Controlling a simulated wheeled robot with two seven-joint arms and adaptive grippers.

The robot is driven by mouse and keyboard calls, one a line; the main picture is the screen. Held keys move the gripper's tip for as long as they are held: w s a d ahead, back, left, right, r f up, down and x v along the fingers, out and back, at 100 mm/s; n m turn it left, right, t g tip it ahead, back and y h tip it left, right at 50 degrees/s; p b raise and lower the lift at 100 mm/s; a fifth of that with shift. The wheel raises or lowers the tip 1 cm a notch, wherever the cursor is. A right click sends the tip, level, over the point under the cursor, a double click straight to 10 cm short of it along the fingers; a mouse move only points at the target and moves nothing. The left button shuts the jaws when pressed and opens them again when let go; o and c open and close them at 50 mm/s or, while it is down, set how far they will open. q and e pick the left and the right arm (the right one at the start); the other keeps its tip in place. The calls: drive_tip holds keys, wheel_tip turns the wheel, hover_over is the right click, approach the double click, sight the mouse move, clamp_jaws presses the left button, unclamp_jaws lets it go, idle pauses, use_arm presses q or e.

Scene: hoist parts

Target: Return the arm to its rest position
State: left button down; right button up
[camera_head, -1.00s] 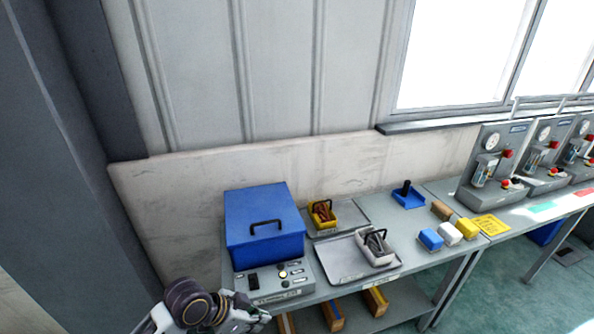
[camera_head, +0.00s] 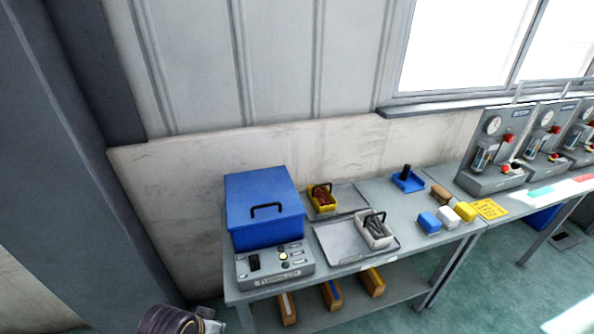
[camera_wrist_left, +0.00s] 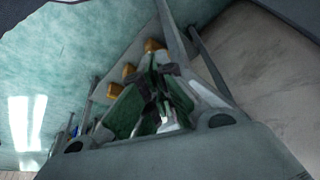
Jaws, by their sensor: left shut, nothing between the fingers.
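My left arm shows only as a dark wrist part at the bottom edge of the head view, low and left of the workbench (camera_head: 322,279). The fingers of my left gripper (camera_wrist_left: 160,88) show in the left wrist view, blurred, close together and with nothing held. They point towards the bench legs and the lower shelf, with green floor on one side and pale wall on the other. My right gripper is in neither view.
Wooden blocks (camera_head: 331,296) lie on the lower shelf. Gauge stations (camera_head: 494,165) stand right.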

use_arm(q)
drive_tip(key=s+a+f+g, duration=0.1)
drive_tip(key=s+f, duration=0.1)
drive_tip(key=f, duration=1.5)
drive_tip(key=s+a+f+g, duration=0.1)
drive_tip(key=s+f, duration=0.2)
drive_tip(key=f, duration=1.4)
drive_tip(key=s+a+f, duration=0.2)
drive_tip(key=s+f, duration=0.7)
drive_tip(key=s, duration=0.1)
drive_tip(key=s+a+f+y, duration=0.1)
drive_tip(key=s+a+f, duration=0.1)
drive_tip(key=s+f, duration=0.8)
drive_tip(key=shift+s+n+g, duration=0.3)
drive_tip(key=shift+s+g, duration=0.1)
drive_tip(key=shift+s, duration=0.4)
